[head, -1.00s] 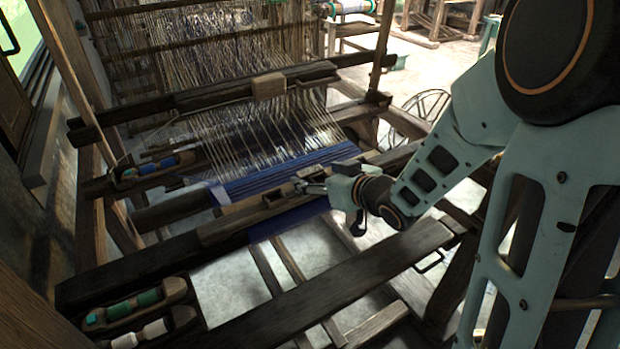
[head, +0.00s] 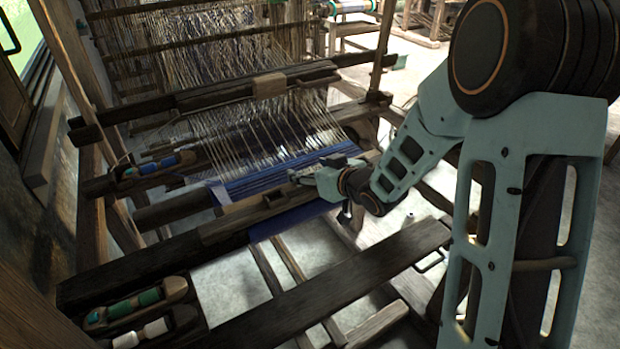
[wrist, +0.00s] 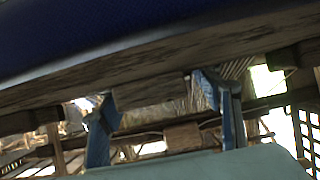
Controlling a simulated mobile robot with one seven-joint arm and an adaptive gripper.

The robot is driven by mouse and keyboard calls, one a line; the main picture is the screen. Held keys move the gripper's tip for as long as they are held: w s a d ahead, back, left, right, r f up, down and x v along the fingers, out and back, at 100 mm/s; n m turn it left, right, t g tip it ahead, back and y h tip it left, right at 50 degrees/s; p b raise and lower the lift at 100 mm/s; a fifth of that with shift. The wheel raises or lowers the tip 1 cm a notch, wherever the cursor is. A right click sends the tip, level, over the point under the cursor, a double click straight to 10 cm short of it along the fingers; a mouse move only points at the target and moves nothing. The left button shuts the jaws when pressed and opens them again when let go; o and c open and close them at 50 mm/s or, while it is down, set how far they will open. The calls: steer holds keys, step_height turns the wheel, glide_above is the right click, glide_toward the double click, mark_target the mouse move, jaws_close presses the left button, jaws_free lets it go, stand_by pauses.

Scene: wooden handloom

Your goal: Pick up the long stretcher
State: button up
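A long wooden bar, which looks like the long stretcher (head: 237,216), lies diagonally across the front of the loom, along the near edge of the blue cloth. It has a small dark slot near its middle. My gripper (head: 300,177) is over the bar's right part and covers some of it. In the wrist view the fingers of my gripper (wrist: 166,95) stand wide apart, and a wooden bar (wrist: 150,92) runs across the picture at the fingertips. I cannot tell whether the fingers touch it. The bar's right end is partly hidden by my arm.
Blue cloth (head: 270,180) and warp threads lie behind the bar. A wide dark plank (head: 330,285) crosses in front. Shuttles with green and white bobbins (head: 135,305) sit at the lower left. Open floor shows between the frame beams.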

steer(key=c, duration=0.9)
steer(key=shift+r, duration=0.1)
steer(key=shift+c, duration=0.2)
